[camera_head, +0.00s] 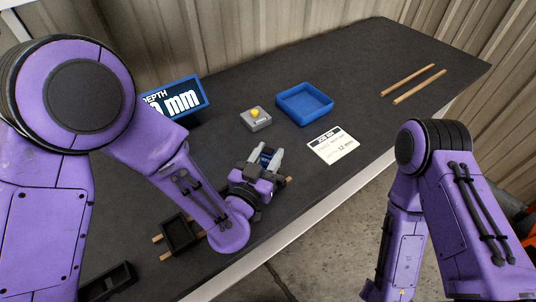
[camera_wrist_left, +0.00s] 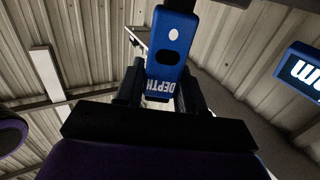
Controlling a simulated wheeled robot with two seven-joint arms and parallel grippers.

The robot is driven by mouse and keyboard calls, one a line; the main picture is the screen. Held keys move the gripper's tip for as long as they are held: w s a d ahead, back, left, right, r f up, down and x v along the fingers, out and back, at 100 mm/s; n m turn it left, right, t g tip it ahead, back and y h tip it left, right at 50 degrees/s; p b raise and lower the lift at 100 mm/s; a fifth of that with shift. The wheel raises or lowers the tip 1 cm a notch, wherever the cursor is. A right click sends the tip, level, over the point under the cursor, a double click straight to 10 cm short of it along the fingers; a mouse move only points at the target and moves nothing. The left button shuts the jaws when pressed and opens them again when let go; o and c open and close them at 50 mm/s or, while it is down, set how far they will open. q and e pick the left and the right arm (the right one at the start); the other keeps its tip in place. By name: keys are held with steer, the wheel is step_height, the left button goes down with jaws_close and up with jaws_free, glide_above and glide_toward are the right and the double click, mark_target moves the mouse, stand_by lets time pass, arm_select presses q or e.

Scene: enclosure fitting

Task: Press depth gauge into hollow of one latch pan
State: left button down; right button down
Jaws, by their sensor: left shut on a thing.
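My left gripper (camera_head: 265,158) is shut on the blue depth gauge (camera_head: 266,155), held above the dark table right of the middle pan. In the left wrist view the depth gauge (camera_wrist_left: 167,72) sits between the fingers (camera_wrist_left: 160,92), with the word DEPTH reading upside down. One dark open latch pan (camera_head: 180,234) rests across two wooden strips, left of my left forearm. Another dark pan-like part (camera_head: 108,283) lies nearer the front left edge of the picture. My left arm and gripper hide part of the strips. My right gripper is out of view.
A blue display (camera_head: 178,101) reading mm, partly hidden, stands behind my left arm. A grey box with a yellow button (camera_head: 256,117), an empty blue tray (camera_head: 304,103) and a white job card (camera_head: 331,146) lie beyond the gripper. Two bare wooden strips (camera_head: 414,84) lie far right.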

arm_select(q)
step_height(320, 180, up, 7)
steer(key=p, duration=0.6)
stand_by(0.3)
stand_by(1.1)
